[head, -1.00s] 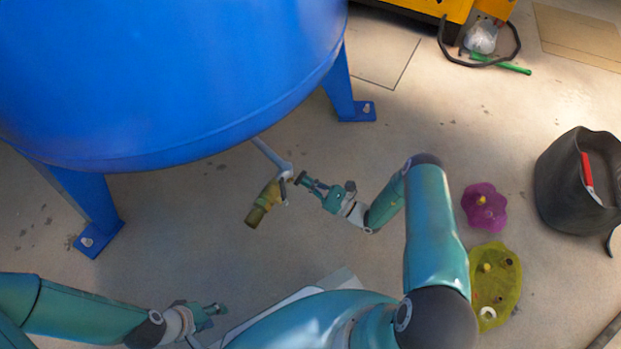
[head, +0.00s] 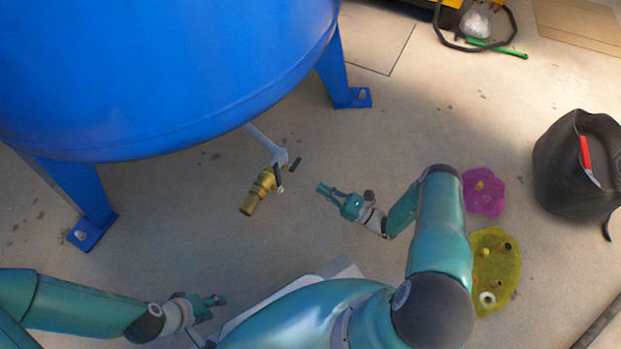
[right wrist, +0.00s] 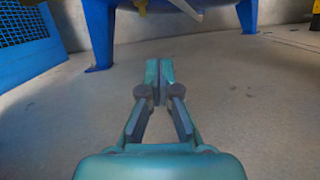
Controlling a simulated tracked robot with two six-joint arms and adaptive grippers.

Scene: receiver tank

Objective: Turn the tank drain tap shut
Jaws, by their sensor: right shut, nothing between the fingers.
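The blue tank (head: 160,70) stands on blue legs at the upper left. A grey pipe (head: 266,143) comes out from under it to the brass drain tap (head: 261,188). Dark handle parts (head: 296,164) show at the tap's upper right side; how far it is turned is hard to tell. My right gripper (head: 321,188) is right of the tap, apart from it, shut and empty. In the right wrist view its fingers (right wrist: 159,75) are together, pointing toward the tank's underside. My left gripper (head: 218,299) is low at the left, away from the tap; its jaw opening is unclear.
The tank legs (head: 88,205) stand beside and behind the tap. The floor around my right gripper is clear.

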